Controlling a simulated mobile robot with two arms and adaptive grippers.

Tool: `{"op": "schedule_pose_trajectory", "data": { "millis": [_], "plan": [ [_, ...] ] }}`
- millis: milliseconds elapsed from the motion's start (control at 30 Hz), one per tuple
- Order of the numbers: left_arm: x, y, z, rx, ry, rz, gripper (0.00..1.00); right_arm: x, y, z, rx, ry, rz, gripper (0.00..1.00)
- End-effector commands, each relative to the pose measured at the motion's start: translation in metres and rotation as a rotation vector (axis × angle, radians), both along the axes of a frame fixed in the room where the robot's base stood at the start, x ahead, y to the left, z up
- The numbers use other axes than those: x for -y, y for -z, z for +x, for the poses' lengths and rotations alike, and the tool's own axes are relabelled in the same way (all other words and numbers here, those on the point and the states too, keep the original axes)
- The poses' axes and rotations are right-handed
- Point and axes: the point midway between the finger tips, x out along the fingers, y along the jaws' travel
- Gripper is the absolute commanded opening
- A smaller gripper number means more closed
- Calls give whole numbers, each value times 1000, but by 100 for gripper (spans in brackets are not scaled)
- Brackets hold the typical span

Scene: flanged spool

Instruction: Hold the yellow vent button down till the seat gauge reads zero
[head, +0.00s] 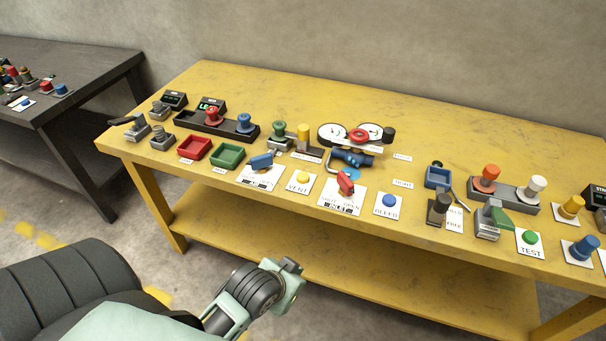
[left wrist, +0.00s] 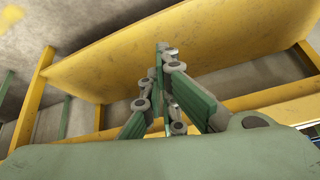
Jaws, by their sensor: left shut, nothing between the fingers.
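The yellow vent button (head: 304,178) stands on a white card marked VENT near the front edge of the yellow bench, with nothing touching it. Two round white gauges, one on the left (head: 333,133) and one on the right (head: 371,131), stand behind it around a red knob. Their readings are too small to make out, and I cannot tell which is the seat gauge. My left gripper (left wrist: 163,48) is shut and empty in the left wrist view. In the head view my left arm is low in front of the bench, well away from the button. My right gripper is not in view.
A blue-handled lever (head: 261,161) stands left of the button and a red-handled valve (head: 345,183) right of it. A blue button (head: 389,201) marked BLEED is farther right. The bench edge and lower shelf (head: 290,250) lie near my left arm. A dark table (head: 70,80) stands left.

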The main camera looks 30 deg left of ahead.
Motion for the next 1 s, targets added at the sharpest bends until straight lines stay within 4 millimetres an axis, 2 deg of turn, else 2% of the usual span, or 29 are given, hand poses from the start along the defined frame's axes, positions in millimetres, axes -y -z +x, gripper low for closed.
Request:
{"op": "schedule_pose_trajectory", "data": {
  "millis": [33, 100, 200, 300, 400, 567, 867, 1000],
  "plan": [
    [-18, -29, 29, 127, -48, 8, 0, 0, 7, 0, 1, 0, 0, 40],
    [-40, -66, 63, 289, -108, 11, 0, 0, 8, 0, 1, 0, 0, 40],
    [-67, -111, 100, 487, -167, 14, 0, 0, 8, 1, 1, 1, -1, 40],
    [-87, -145, 122, 632, -203, 15, 0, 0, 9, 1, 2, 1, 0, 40],
    [-99, -168, 134, 730, -221, 14, 0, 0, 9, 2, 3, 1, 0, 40],
    [-106, -183, 140, 795, -232, 15, 0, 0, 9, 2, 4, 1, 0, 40],
    [-107, -184, 141, 797, -231, 15, 0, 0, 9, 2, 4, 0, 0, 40],
    [-108, -183, 147, 797, -231, 15, 0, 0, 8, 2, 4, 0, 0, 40]
  ]
}}
